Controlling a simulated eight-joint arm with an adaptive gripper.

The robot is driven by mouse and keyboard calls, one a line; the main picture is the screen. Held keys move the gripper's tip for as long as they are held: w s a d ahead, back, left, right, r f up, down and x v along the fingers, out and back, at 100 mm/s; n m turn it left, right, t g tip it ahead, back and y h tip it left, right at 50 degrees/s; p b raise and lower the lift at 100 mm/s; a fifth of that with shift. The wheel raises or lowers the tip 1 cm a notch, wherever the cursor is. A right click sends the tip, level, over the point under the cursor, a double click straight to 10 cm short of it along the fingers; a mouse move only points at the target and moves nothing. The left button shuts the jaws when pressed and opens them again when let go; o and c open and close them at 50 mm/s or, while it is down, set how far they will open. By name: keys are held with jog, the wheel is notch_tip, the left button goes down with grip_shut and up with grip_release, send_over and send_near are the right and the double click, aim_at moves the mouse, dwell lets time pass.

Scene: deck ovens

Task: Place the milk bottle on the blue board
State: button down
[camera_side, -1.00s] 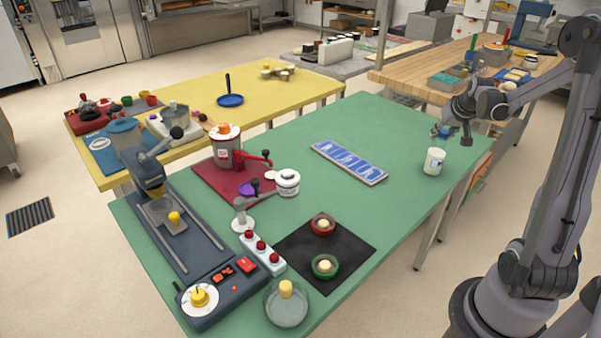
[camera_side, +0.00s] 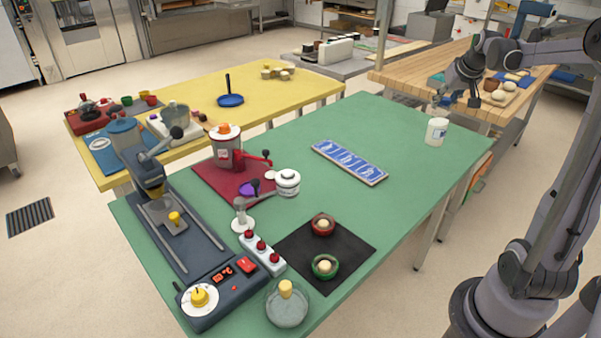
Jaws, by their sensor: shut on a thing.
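The milk bottle, a white container (camera_side: 436,132) with a pale lid, is upright over the far right end of the green table. My gripper (camera_side: 438,109) is just above it, shut on its top; the fingers are small and partly hard to make out. The bottle seems raised above the tabletop, but the gap is hard to judge. A flat blue board with a pale rim and several blue panels (camera_side: 349,162) lies on the green table, left of and nearer than the bottle. Nothing stands on it.
The green table (camera_side: 400,212) is clear around the panelled board. A red mat (camera_side: 215,185) with a pot, a black mat (camera_side: 345,262) with two bowls, and a dark machine (camera_side: 225,265) lie left and nearer. Another blue mat (camera_side: 98,160) is on the yellow table.

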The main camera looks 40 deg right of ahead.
jog(key=w+a+r+n+t+y, duration=0.1)
jog(key=w+a+n, duration=0.2)
jog(key=w+a, duration=0.15)
jog(key=w+a+r+n+y, duration=0.1)
jog(key=w+a+n+y, duration=0.1)
jog(key=w+a, duration=0.3)
jog(key=w+a+f, duration=0.5)
jog(key=w+f, duration=0.5)
jog(key=shift+w+a+f, duration=0.25)
jog(key=shift+w+f, duration=0.1)
jog(key=shift+w, duration=0.05)
jog(key=shift+f, duration=0.1)
jog(key=c, duration=1)
grip_release()
